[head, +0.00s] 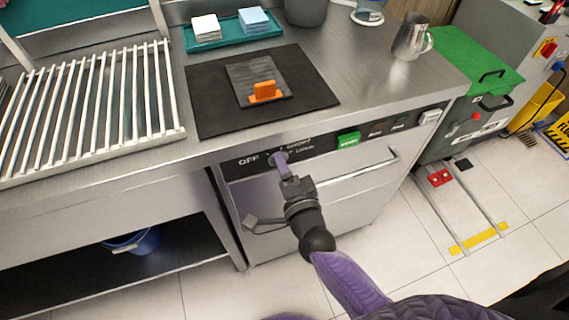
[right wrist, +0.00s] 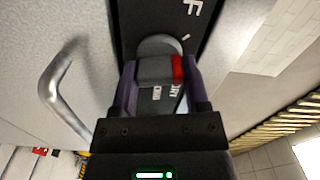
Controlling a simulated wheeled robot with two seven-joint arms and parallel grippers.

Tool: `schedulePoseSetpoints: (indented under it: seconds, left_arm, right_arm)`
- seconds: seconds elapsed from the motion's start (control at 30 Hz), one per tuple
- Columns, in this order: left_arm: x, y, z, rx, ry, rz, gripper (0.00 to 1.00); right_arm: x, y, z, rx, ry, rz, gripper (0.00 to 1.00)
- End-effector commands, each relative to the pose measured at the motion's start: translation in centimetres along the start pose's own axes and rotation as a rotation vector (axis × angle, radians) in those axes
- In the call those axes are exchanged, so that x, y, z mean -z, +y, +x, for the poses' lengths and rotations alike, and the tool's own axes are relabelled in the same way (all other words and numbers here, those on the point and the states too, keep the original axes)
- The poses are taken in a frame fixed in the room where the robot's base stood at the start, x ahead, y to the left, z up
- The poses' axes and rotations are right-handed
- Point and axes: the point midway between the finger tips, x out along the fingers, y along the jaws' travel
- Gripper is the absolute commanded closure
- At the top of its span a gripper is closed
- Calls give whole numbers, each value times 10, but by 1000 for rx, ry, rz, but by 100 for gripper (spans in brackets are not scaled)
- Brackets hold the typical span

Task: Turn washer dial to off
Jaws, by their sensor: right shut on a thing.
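The washer dial (right wrist: 155,70) is a round grey knob with a raised grip bar. In the right wrist view, a red mark (right wrist: 177,69) is at the bar's right end. The dial sits on the washer's black control panel (head: 325,145), between the OFF label (head: 248,160) on its left and the SHORT and LONG labels on its right. My right gripper (head: 282,163) is shut on the dial, with its purple fingers on both ends of the bar. In the head view the fingers partly hide the dial. My left gripper is not in view.
The washer handle (head: 362,168) juts out below the panel, close by my right gripper. A green button (head: 348,139) is farther right. Above is a steel counter (head: 355,75) with a black mat (head: 210,105). A white slatted rack (head: 95,110) is at left.

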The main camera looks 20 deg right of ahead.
Motion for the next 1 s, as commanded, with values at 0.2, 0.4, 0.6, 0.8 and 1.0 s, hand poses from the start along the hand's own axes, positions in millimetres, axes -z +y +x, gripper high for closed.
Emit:
schedulePoseSetpoints:
  seconds: [0.2, 0.4, 0.6, 0.8, 1.0]
  left_arm:
    - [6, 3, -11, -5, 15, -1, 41]
    - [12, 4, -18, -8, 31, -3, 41]
    - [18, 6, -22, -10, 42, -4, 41]
    - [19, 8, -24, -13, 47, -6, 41]
    - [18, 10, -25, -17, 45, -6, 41]
  right_arm:
    - [0, -2, 0, -2, -1, -192, 100]
    - [0, -2, 0, -2, -1, -344, 100]
    - [0, -1, 0, -3, -2, -455, 100]
    - [-1, -1, 0, -2, -1, -519, 100]
    - [-1, -1, 0, -2, -1, -547, 100]
